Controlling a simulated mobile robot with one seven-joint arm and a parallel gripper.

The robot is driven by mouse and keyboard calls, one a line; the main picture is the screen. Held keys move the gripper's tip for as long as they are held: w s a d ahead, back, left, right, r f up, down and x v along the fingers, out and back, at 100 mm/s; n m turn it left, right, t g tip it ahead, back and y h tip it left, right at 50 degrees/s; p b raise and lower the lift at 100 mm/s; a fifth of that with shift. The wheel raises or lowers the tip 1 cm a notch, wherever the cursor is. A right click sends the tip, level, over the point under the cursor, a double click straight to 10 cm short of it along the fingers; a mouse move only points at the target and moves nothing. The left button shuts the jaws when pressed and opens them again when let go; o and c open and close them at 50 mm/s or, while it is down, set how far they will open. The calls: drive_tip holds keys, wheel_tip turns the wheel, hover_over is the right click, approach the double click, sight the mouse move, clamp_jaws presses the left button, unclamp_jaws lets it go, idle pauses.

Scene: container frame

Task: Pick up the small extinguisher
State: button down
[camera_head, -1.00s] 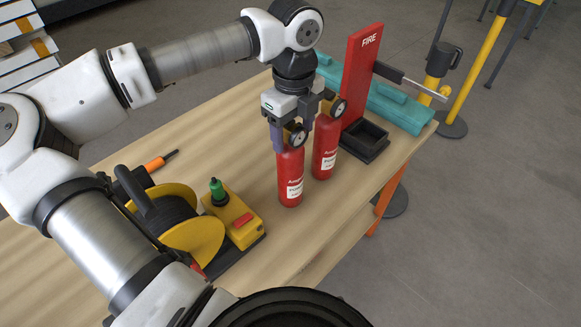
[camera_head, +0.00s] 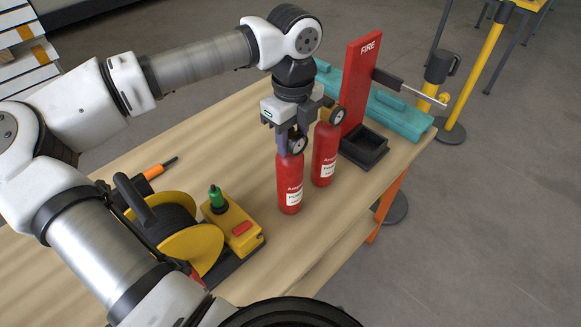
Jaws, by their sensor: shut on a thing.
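Two red extinguishers with white labels stand upright near the table's front edge. The front left extinguisher (camera_head: 289,187) and the back right extinguisher (camera_head: 325,155) look close in size, so I cannot tell surely which is the small one. My gripper (camera_head: 290,143) points down over the front left extinguisher and is shut on its head, beside the round gauge. The fingers partly hide its valve. That extinguisher is upright and appears to rest on the table. The back right one stands close beside it, with its gauge near my gripper's right side.
A red FIRE stand (camera_head: 357,85) with a black tray base (camera_head: 364,150) is at the right. A teal case (camera_head: 395,115) lies behind it. A yellow cable reel (camera_head: 192,240) and a yellow button box (camera_head: 232,226) are at the left. Bare table (camera_head: 235,155) lies between.

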drive_tip(key=shift+r, duration=0.2)
wheel_tip(320, 180, up, 19)
drive_tip(key=b, duration=0.3)
drive_tip(key=shift+r, duration=0.15)
idle(0.4)
